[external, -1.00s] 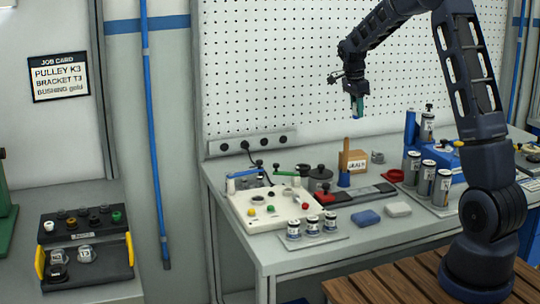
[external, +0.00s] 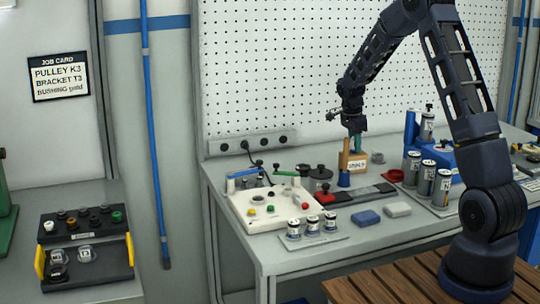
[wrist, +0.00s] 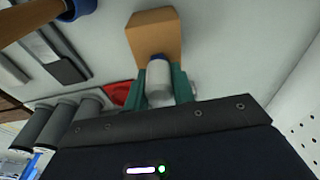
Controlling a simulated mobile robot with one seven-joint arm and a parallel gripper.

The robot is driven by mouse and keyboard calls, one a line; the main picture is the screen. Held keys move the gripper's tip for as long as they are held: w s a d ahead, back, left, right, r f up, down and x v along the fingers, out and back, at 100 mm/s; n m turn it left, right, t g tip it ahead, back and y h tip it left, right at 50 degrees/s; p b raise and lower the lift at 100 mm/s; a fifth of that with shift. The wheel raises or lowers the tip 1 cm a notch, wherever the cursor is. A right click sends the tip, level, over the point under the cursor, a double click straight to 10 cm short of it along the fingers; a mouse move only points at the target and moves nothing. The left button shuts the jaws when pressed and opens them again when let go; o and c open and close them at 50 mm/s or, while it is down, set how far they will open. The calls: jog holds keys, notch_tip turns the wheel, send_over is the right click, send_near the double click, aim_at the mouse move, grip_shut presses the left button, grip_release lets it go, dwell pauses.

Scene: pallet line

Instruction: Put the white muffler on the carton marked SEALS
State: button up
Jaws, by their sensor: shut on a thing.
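The white muffler (wrist: 159,82), a white cylinder with a blue end, is between the green fingers of my gripper (wrist: 163,88) in the wrist view. My gripper (external: 356,147) is shut on it, right over the carton in the external view. The carton (external: 359,164) is a small tan box with a white label on its front, the lettering too small to read surely. It also shows in the wrist view (wrist: 152,34), just beyond the muffler's blue end. I cannot tell whether the muffler touches the carton. The muffler is mostly hidden in the external view.
A wooden-handled tool with a blue end (external: 344,179) stands close in front of the carton. The pegboard wall is behind.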

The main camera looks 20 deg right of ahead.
jog(key=shift+f, duration=0.15)
jog(key=o, duration=1)
